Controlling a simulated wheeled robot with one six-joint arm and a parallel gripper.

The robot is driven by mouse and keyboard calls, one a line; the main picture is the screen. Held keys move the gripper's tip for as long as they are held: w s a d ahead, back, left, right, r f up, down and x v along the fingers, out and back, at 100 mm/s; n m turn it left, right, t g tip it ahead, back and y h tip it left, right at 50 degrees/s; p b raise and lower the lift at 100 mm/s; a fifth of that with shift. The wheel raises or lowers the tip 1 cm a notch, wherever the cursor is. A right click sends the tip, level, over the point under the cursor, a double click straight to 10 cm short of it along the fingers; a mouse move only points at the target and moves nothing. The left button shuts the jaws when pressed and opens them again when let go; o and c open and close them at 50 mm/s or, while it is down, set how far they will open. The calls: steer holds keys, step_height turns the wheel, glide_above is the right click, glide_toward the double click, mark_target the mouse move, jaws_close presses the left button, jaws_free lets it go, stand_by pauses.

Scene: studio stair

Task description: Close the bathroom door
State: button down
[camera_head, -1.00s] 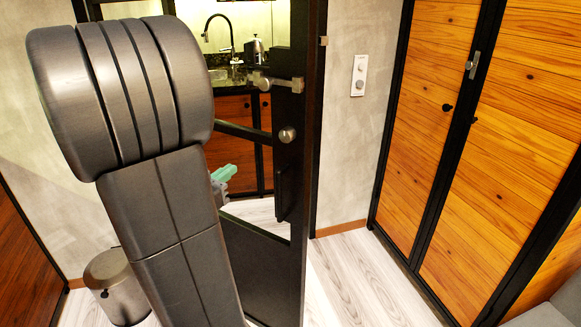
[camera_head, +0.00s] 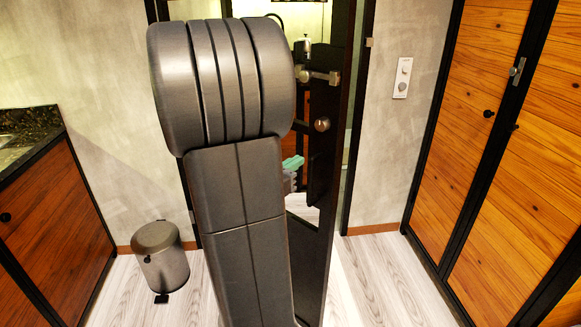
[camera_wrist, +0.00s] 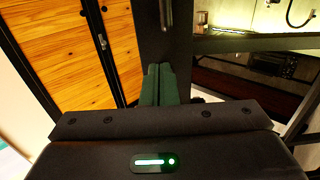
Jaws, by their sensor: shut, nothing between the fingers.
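The bathroom door (camera_head: 322,190) is a black-framed door with open or glazed panels. It seems to stand ajar beside the black door frame (camera_head: 357,120). It carries a metal handle (camera_head: 318,76) and a round knob (camera_head: 322,124). My gripper (camera_head: 292,163) shows its green fingertips just left of the door's black edge strip; my arm hides the rest. In the wrist view the green fingers (camera_wrist: 159,84) are together and empty, in front of the black door stile (camera_wrist: 152,38). I cannot tell whether they touch it.
A metal pedal bin (camera_head: 161,258) stands on the floor at left. A wooden cabinet with a dark stone top (camera_head: 28,130) is at far left. Wooden wardrobe doors (camera_head: 470,120) fill the right. Pale wood floor (camera_head: 385,275) is free between door and wardrobe.

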mark_target(324, 145)
steer(key=x, duration=1)
steer(key=shift+f, duration=0.1)
